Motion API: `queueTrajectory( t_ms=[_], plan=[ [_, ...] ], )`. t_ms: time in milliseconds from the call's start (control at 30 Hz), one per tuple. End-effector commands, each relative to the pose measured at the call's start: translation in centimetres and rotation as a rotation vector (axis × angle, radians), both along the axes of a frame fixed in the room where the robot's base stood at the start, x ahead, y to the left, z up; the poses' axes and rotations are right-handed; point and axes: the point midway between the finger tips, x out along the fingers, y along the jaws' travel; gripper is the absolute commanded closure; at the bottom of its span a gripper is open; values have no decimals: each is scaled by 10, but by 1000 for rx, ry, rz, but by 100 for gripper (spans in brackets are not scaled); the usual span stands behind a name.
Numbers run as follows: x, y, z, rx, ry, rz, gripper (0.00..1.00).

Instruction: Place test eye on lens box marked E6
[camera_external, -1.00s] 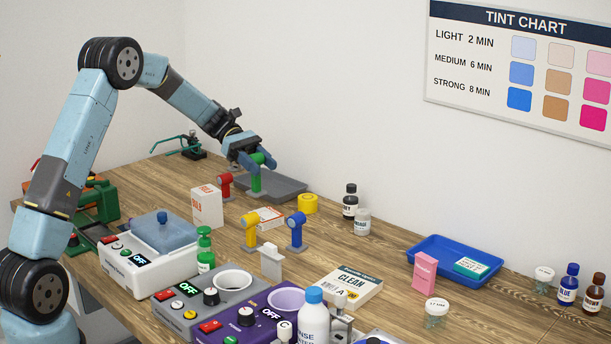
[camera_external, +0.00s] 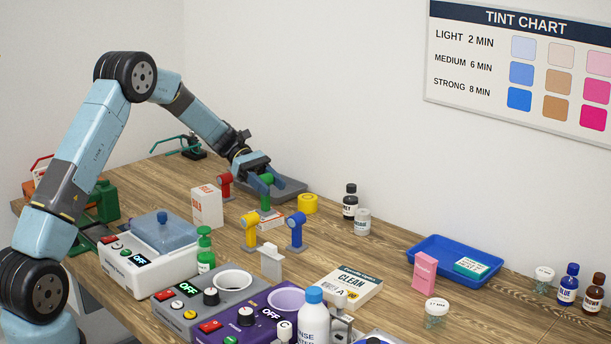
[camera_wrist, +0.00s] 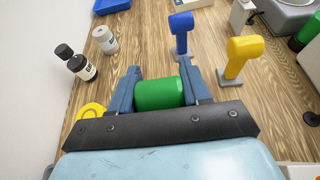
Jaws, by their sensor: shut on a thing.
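My gripper (camera_external: 262,170) is shut on the head of a green test eye (camera_external: 267,180), whose stem points down. In the wrist view the green head (camera_wrist: 158,94) sits between both fingers of my gripper (camera_wrist: 159,92). A small flat white box with red print (camera_external: 271,223) lies below the green test eye; its marking is too small to read. I cannot tell whether the eye's base touches this box. A yellow test eye (camera_external: 250,231) and a blue one (camera_external: 296,231) stand upright in front of it. A red test eye (camera_external: 225,184) stands to the left.
A grey tray (camera_external: 293,188) lies behind my gripper. A white carton (camera_external: 207,207) stands at left, a yellow roll (camera_external: 308,204) at right. Dark and white bottles (camera_external: 350,203) stand farther right. Machines (camera_external: 150,262) fill the front. Bare wood lies right of the blue eye.

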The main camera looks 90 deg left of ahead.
Motion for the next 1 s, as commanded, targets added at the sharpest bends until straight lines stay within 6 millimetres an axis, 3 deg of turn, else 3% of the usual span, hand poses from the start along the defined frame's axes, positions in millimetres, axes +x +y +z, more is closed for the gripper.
queueTrajectory(
  t_ms=[33, 67, 300, 667, 1000],
  plan=[
    [0, 0, -2, -1, 1, 0, 88],
    [0, 0, -1, -1, 1, 0, 50],
    [0, 0, -1, -1, 1, 0, 28],
    [-3, 4, 3, 0, 0, 1, 28],
    [-42, 42, 24, 1, 1, 2, 28]
  ],
)
